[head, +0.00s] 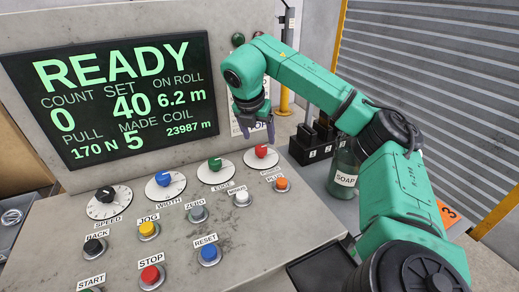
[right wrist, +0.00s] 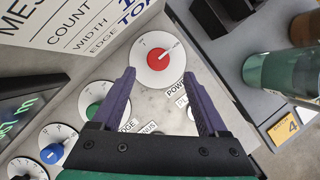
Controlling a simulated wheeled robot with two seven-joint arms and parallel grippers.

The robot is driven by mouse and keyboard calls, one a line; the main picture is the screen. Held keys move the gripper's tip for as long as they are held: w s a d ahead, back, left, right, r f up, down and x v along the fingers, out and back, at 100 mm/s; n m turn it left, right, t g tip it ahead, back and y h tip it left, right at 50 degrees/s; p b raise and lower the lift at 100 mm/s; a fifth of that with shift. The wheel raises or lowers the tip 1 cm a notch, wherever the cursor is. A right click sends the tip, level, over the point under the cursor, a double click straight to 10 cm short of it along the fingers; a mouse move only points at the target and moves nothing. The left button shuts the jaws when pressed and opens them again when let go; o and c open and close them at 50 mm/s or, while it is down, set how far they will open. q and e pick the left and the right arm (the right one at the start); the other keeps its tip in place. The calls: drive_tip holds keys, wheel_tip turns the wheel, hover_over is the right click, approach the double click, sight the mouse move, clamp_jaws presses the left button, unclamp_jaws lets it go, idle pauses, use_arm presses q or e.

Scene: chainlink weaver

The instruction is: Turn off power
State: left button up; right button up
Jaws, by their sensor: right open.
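The red power knob (head: 261,151) sits on a white round dial at the right end of the dial row on the grey console (head: 330,205). In the right wrist view the red knob (right wrist: 160,55) shows just beyond my fingertips, with a partly covered POWER label (right wrist: 181,91) beside its dial. My right gripper (head: 257,136) is open and empty, with purple fingers pointing down over the dial. In the right wrist view its fingers (right wrist: 159,75) are spread apart, short of the knob. I cannot tell the knob's exact setting. My left gripper is not in view.
A screen (head: 115,95) reads READY. Other dials with black, blue and green (head: 215,163) knobs lie to the left. Several push buttons, including red STOP (head: 151,276), sit in front. A SOAP jar (head: 343,178) and black blocks (head: 312,142) stand right.

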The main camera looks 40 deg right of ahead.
sight(261, 148)
drive_tip(key=x, duration=0.5)
drive_tip(key=shift+w+d+f+p, duration=0.1)
drive_tip(key=shift+w+f+p, duration=0.15)
drive_tip(key=shift+p, duration=0.1)
drive_tip(key=shift+d+f, duration=0.15)
drive_tip(key=shift+f, duration=0.15)
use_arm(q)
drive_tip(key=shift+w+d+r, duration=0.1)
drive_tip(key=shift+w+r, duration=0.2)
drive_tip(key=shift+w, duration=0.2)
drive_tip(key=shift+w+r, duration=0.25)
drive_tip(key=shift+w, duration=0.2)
use_arm(e)
clamp_jaws()
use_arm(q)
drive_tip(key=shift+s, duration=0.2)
